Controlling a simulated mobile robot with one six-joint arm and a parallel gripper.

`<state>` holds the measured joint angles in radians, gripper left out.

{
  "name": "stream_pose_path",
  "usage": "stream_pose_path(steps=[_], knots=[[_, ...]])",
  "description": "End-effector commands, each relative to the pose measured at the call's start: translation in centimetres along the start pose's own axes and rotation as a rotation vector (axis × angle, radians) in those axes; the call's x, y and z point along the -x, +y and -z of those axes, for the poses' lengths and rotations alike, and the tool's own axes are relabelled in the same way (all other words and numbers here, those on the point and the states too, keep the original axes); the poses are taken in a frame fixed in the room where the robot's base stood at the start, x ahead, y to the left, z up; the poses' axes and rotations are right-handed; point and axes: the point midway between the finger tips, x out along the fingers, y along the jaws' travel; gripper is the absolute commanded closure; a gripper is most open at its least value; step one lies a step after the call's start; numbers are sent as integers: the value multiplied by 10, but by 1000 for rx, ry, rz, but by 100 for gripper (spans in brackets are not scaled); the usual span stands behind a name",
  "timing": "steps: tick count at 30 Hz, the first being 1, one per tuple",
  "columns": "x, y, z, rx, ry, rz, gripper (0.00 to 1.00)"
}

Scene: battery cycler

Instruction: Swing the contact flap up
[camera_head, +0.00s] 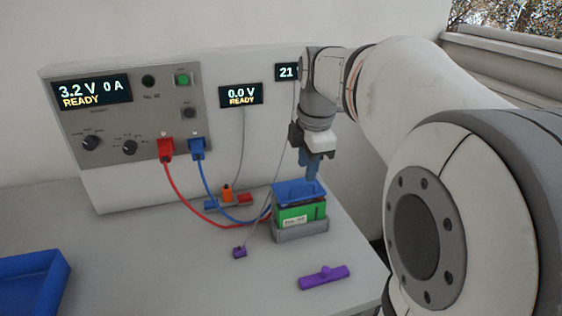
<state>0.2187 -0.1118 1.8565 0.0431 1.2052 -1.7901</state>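The contact flap seems to be the blue cover (292,192) lying over the top of a green battery block (297,217). The block stands in a grey holder (301,234) on the bench. My gripper (312,176) points down with blue fingers just above the flap's right rear side. The fingers overlap each other in this view, so I cannot tell their opening or whether they touch the flap.
A cycler panel (180,75) stands behind, with red (166,150) and blue (197,149) plugs whose cables run to the holder. A purple bar (324,278) and small purple piece (239,253) lie in front. A blue tray (32,280) is at left.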

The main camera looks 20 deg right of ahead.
Motion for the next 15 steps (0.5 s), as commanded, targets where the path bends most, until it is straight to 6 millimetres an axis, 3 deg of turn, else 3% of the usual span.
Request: stream_pose_path(steps=[6,15], knots=[[-33,0,1,0,1,3,69],[-42,0,1,0,0,-1,69]])
